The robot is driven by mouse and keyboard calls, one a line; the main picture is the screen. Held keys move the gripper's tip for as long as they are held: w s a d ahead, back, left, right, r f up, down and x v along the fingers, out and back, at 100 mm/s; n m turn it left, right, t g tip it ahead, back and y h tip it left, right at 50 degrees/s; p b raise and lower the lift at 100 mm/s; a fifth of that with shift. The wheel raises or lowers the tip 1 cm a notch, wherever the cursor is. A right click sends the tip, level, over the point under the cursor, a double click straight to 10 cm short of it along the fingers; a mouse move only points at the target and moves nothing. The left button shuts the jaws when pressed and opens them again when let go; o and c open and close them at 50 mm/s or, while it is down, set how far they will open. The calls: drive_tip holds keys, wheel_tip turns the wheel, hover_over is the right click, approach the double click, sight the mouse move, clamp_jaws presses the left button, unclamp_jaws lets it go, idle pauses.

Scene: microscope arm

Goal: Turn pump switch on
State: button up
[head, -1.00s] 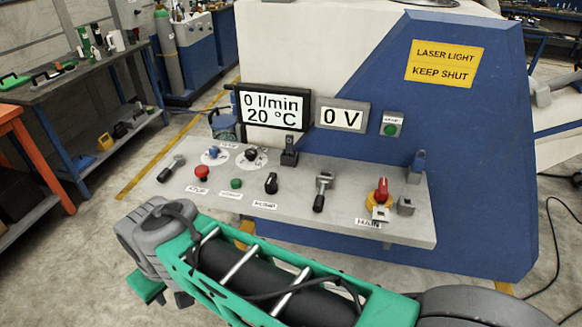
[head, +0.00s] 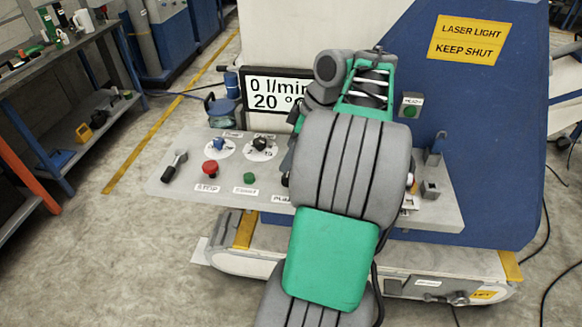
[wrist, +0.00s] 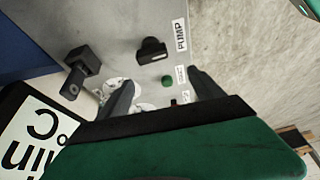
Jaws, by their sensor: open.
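The pump switch (wrist: 151,50) is a black rotary knob on the grey panel, beside its PUMP label (wrist: 181,35) in the wrist view. In the head view the label (head: 281,198) is partly covered by my arm, and the knob is mostly or fully hidden. My gripper (wrist: 158,80) is open and empty, its two dark fingers spread over the panel. My gripper is hidden behind my arm in the head view.
A black bracket-like fitting (wrist: 80,72) stands up from the panel. The display (head: 270,95) stands behind the panel (head: 350,215). A red stop button (head: 210,168), a blue knob (head: 219,145) and a black lever (head: 173,165) are on the left.

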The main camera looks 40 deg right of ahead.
drive_tip(key=shift+n, duration=0.3)
drive_tip(key=f, duration=0.2)
drive_tip(key=f+b, duration=0.1)
drive_tip(key=f, duration=0.1)
drive_tip(key=f+b, duration=0.1)
drive_tip(key=f, duration=0.2)
drive_tip(key=shift+w+d, duration=0.2)
drive_tip(key=shift+w, duration=0.15)
drive_tip(key=shift+c, duration=0.5)
drive_tip(key=c, duration=1.3)
